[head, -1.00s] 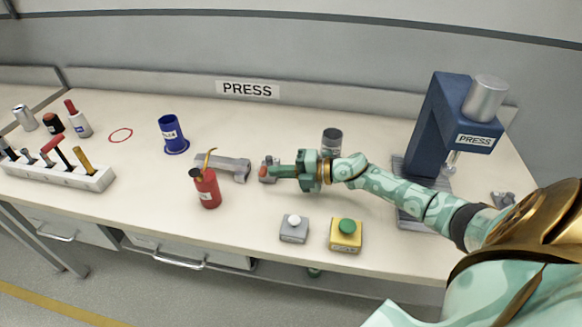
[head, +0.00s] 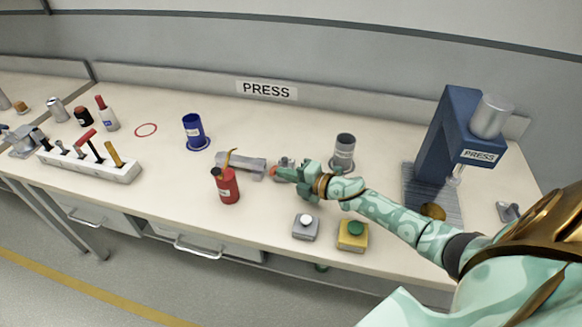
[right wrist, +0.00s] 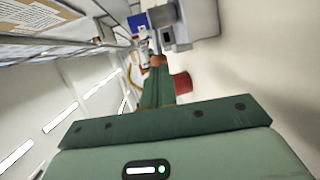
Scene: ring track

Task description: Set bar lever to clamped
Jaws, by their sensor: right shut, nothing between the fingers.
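A small grey clamp (head: 285,162) with a red-tipped lever (head: 273,172) stands at the right end of a grey metal bar (head: 246,166) on the bench. My right gripper (head: 290,173) is shut and empty, its fingers pointing left at the clamp and partly covering it. Whether the fingertips touch the lever cannot be told. In the right wrist view the green fingers (right wrist: 158,72) are together, with grey blocks beyond them and a red round part beside them. My left gripper is not in view.
A red bottle (head: 227,186) stands in front of the bar, and a blue cup (head: 193,132) behind it. A grey cylinder (head: 344,150) stands behind my right wrist. Button boxes (head: 305,228) (head: 352,236) sit in front. The blue press (head: 450,140) is at right.

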